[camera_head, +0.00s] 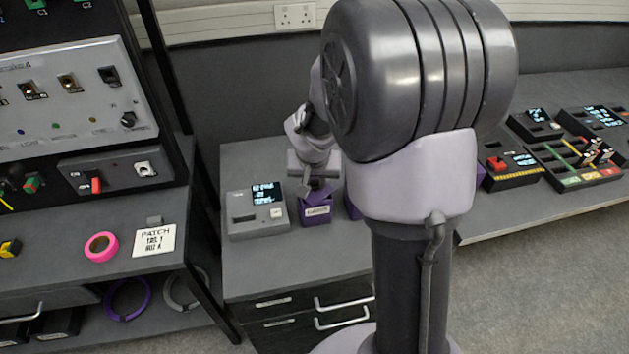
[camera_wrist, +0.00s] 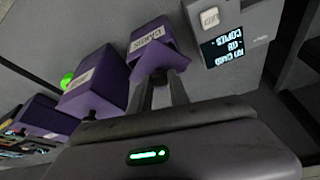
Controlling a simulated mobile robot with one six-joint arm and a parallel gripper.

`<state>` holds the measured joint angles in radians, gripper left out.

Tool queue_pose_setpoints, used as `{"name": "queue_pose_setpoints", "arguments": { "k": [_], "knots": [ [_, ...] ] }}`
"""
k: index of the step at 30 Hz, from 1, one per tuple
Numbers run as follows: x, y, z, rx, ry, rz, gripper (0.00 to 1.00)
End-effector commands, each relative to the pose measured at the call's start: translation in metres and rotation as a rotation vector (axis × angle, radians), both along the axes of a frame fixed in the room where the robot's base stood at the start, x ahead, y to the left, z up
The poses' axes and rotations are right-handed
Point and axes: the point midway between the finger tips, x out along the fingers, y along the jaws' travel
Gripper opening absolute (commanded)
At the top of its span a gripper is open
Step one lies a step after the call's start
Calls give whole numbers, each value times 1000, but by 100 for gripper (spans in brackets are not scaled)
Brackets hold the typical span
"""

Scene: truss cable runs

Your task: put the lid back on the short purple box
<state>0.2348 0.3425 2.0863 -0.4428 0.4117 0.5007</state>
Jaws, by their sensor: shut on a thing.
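The short purple box (camera_head: 317,213) with a white label stands on the grey counter, right of a grey instrument. It also shows in the wrist view (camera_wrist: 146,37). My gripper (camera_head: 306,188) is directly over it, fingers pointing down. In the wrist view my gripper's two fingers (camera_wrist: 161,80) are shut on a purple lid (camera_wrist: 164,58). The lid is at the box's top and looks turned or tilted against it. I cannot tell whether it rests on the rim. The lid's knob is hidden between the fingers.
A larger purple box (camera_wrist: 90,80) with a dark knob stands close beside the short box. Another purple box (camera_wrist: 42,116) is farther left in the wrist view. The grey instrument (camera_head: 257,210) with a lit display is close on the other side. Bare counter (camera_head: 285,262) lies in front.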

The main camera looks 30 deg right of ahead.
Motion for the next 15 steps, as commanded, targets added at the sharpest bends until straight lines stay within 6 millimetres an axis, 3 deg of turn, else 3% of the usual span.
{"name": "queue_pose_setpoints", "arguments": {
  "k": [12,13,15],
  "knots": [
    [0,0,0,0,0,0,0],
    [0,0,0,0,0,0,26],
    [0,0,0,0,0,0,40]
  ]
}}
